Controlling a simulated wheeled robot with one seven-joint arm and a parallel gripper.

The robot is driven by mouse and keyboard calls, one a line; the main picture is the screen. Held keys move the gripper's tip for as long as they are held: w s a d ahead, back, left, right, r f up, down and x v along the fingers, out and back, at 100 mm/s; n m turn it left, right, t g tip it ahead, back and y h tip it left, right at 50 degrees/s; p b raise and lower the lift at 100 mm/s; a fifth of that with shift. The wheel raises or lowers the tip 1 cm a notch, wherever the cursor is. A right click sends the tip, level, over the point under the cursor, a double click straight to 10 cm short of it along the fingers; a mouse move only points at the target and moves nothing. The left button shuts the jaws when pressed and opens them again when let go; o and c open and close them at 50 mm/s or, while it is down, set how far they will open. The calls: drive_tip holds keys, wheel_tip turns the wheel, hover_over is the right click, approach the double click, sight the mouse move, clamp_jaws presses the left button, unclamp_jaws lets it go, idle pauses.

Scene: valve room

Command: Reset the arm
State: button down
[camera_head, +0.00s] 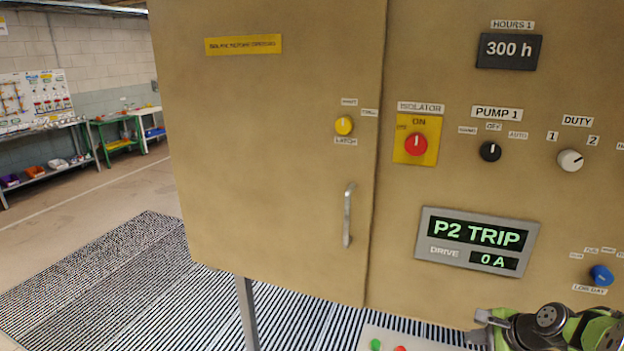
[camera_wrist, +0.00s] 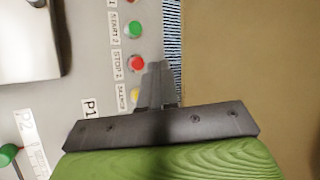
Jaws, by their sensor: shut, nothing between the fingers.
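My gripper (camera_wrist: 158,85) shows in the wrist view with its dark fingers together, shut and empty. It is over the edge of a grey panel (camera_wrist: 90,75) with a column of buttons. A red button (camera_wrist: 136,63) and a partly covered yellow button (camera_wrist: 136,97) lie just left of the fingers; I cannot tell whether they touch. A green button (camera_wrist: 134,29) is further up. In the head view, my green and black arm (camera_head: 550,325) is at the bottom right, in front of the tan cabinet (camera_head: 270,130); the fingertips are not clear there.
The cabinet carries a door handle (camera_head: 347,215), a red isolator knob (camera_head: 416,145), several other knobs and a display (camera_head: 477,240) reading P2 TRIP, 0 A. The striped floor mat (camera_head: 110,285) at the left is clear. Benches (camera_head: 120,132) stand at the far left wall.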

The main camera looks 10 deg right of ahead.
drive_tip(key=s+a+r+n+g+h, duration=0.1)
drive_tip(key=s+a+r+n, duration=0.3)
drive_tip(key=a, duration=0.6)
drive_tip(key=s+a+r+n+g+h, duration=0.1)
drive_tip(key=a+r+n, duration=0.6)
drive_tip(key=a, duration=0.2)
drive_tip(key=s+a+r+n, duration=0.1)
drive_tip(key=s+a+n, duration=0.3)
drive_tip(key=s, duration=0.4)
drive_tip(key=s+a+r+n, duration=0.1)
drive_tip(key=s+a+n, duration=0.4)
drive_tip(key=s, duration=0.4)
drive_tip(key=shift+r+n, duration=0.25)
drive_tip(key=shift+n, duration=0.15)
drive_tip(key=shift+a, duration=0.1)
